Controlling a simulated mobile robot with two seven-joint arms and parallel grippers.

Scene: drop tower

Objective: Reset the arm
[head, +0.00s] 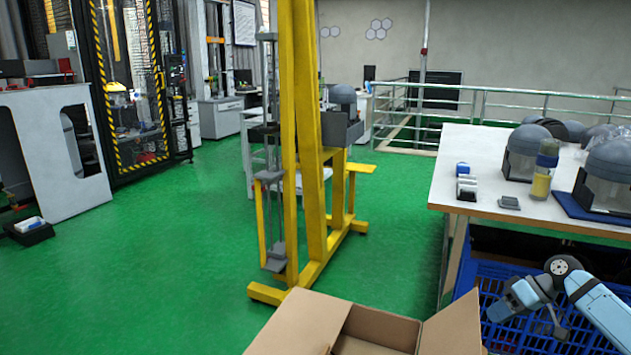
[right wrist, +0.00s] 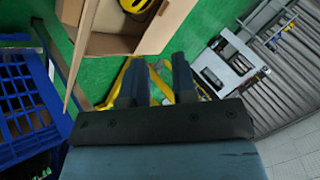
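My right arm (head: 603,308) is light blue and bent at the lower right of the head view, in front of the blue crate. In the right wrist view my right gripper (right wrist: 158,78) has its two dark fingers apart, with a clear gap and nothing between them. The fingers point towards the open cardboard box and the green floor. In the head view the fingertips are too small to make out clearly. My left arm and gripper are not in view.
An open cardboard box (head: 378,328) is at the bottom centre; the right wrist view shows a yellow object (right wrist: 136,5) in it. A blue crate (head: 497,275) is under the white table (head: 450,180), which carries helmets. A yellow tower (head: 312,150) stands on open green floor.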

